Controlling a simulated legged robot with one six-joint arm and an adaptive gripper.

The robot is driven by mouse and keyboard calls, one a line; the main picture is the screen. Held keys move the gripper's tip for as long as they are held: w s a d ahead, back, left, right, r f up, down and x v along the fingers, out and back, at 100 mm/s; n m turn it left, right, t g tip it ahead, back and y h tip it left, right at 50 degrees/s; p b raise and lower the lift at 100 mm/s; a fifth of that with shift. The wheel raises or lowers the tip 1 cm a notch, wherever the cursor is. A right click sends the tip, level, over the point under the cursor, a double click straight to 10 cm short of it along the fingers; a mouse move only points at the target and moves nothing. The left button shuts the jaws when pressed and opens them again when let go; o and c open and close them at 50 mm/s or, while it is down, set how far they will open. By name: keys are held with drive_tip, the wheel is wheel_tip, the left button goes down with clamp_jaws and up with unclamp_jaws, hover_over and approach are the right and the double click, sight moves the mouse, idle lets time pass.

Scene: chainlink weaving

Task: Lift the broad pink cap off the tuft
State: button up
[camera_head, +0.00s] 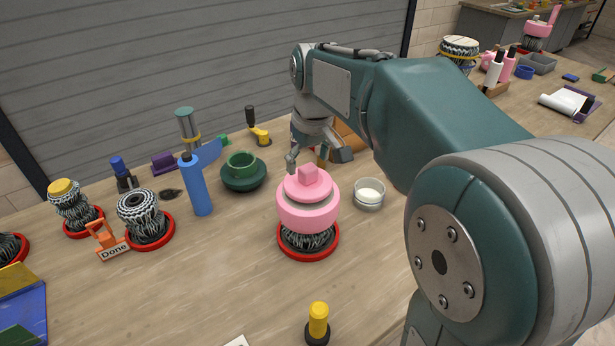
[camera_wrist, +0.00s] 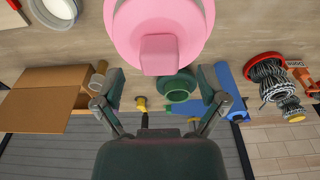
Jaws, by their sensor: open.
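The broad pink cap (camera_head: 308,212) sits on top of a grey-and-black woven tuft (camera_head: 305,241), which stands in a red ring base (camera_head: 308,256). A block-shaped pink handle sticks up from the cap's top. In the wrist view the cap (camera_wrist: 125,22) fills the upper middle, its handle pointing toward my gripper. My gripper (camera_head: 308,161) is open just behind and above the handle in the head view. In the wrist view its fingers (camera_wrist: 161,88) are spread to either side of the handle's line, with nothing between them. The tuft is hidden there by the cap.
A white-filled dish (camera_head: 369,194) stands close right of the cap. A green stepped piece (camera_head: 242,173) and a blue cylinder (camera_head: 195,186) stand to the left. A black-and-yellow peg (camera_head: 318,322) is in front. An open cardboard box (camera_wrist: 45,97) shows in the wrist view.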

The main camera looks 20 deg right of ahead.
drive_tip(key=shift+w+f, duration=0.1)
drive_tip(key=shift+f, duration=0.85)
drive_tip(key=c, duration=1)
drive_tip(key=shift+r, duration=0.2)
